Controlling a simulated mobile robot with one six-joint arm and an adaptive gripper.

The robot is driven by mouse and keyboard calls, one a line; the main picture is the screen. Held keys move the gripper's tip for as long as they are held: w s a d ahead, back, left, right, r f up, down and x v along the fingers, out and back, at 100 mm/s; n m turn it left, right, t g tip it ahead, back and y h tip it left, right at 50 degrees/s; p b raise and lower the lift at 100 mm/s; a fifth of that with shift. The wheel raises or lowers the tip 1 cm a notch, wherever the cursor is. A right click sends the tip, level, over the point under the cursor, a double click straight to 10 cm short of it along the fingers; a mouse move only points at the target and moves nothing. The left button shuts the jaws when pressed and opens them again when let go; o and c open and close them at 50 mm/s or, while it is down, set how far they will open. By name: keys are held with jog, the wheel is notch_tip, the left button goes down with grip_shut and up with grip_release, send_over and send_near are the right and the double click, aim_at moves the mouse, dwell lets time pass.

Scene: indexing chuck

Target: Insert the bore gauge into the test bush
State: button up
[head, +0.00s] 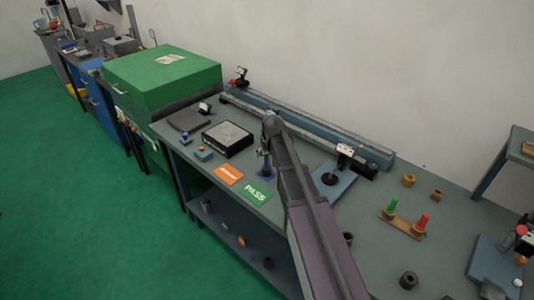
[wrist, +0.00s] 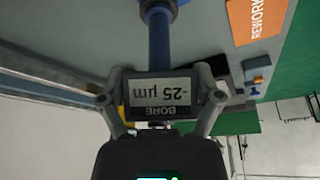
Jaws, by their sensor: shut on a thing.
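The bore gauge (wrist: 160,92) is in my gripper (wrist: 161,97), its display upside down in the wrist view and reading -25 µm. The fingers press on both sides of the display body. Its blue stem (wrist: 158,42) runs away from the gripper to a round blue part (wrist: 160,8) at the top edge, cut off by the frame. In the head view my gripper (head: 265,150) is over the bench near a blue base (head: 266,174); the gauge's lower end is too small to judge there. I cannot tell which ring-shaped part is the test bush.
Orange REWORK (head: 228,174) and green PASS (head: 256,191) cards lie left of the gripper. A black-framed plate (head: 228,139) is behind them. A blue-grey plate with a dial stand (head: 332,180) is to the right. A dark ring (head: 409,280) and a wooden peg block (head: 402,224) stand farther right.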

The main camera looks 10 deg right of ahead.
jog(key=o, duration=1.1)
jog(key=shift+r, duration=0.1)
notch_tip(320, 180, up, 9)
jog(key=p, duration=0.9)
dwell(0.4)
jog(key=s+f+g+b, duration=0.2)
jog(key=s+f, duration=0.1)
jog(key=s, duration=1.1)
jog(key=s+f+m+g+b, duration=0.1)
jog(key=s+f+g+b, duration=0.1)
jog(key=s, duration=1.2)
jog(key=shift+s+a+f+g+b, duration=0.25)
jog(key=shift+a+f+b, duration=0.25)
jog(key=shift+f, duration=0.25)
